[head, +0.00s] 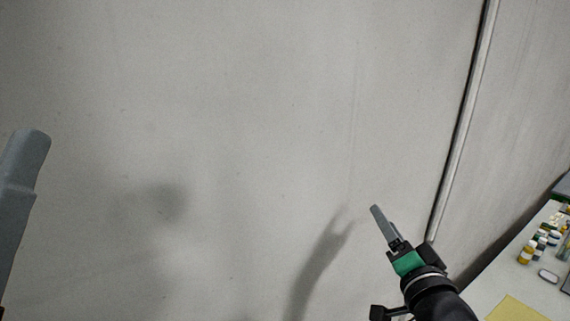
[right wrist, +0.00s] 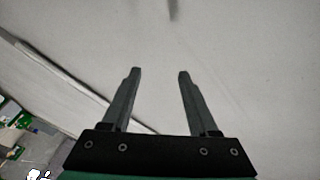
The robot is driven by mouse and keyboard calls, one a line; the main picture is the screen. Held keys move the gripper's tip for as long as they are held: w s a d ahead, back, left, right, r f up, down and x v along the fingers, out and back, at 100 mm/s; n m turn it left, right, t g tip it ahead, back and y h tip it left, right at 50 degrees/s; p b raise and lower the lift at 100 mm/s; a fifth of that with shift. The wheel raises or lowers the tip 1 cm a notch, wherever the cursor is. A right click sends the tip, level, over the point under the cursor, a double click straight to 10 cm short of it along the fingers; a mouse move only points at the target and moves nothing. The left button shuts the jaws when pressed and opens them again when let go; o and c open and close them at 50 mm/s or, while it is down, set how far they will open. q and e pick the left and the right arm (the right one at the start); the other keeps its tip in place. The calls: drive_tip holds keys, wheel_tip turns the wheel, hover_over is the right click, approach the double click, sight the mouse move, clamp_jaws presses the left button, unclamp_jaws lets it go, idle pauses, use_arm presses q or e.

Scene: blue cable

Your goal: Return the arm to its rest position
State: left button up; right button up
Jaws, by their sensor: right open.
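My right gripper (head: 377,210) is at the lower right of the head view, raised in front of a plain grey wall. In the right wrist view its two grey fingers (right wrist: 160,72) stand apart with nothing between them. It is open and empty. A large grey finger-like piece (head: 22,170) at the left edge of the head view looks like part of my left gripper. Only one side of it shows, so its opening cannot be told. No blue cable shows in either view.
A grey wall (head: 230,110) fills most of the head view, with a pipe (head: 462,125) running down it. At the lower right is a pale table (head: 490,285) with several small bottles (head: 541,241) and a yellow sheet (head: 515,309). The space around my right gripper looks clear.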

drive_tip(key=s+a+r+n+t+y, duration=0.2)
drive_tip(key=s+r+n+t, duration=0.6)
drive_tip(key=s+r, duration=1.4)
drive_tip(key=shift+s+n+t, duration=0.4)
drive_tip(key=shift+s+n, duration=0.25)
drive_tip(key=shift+n, duration=0.45)
drive_tip(key=shift+h, duration=0.3)
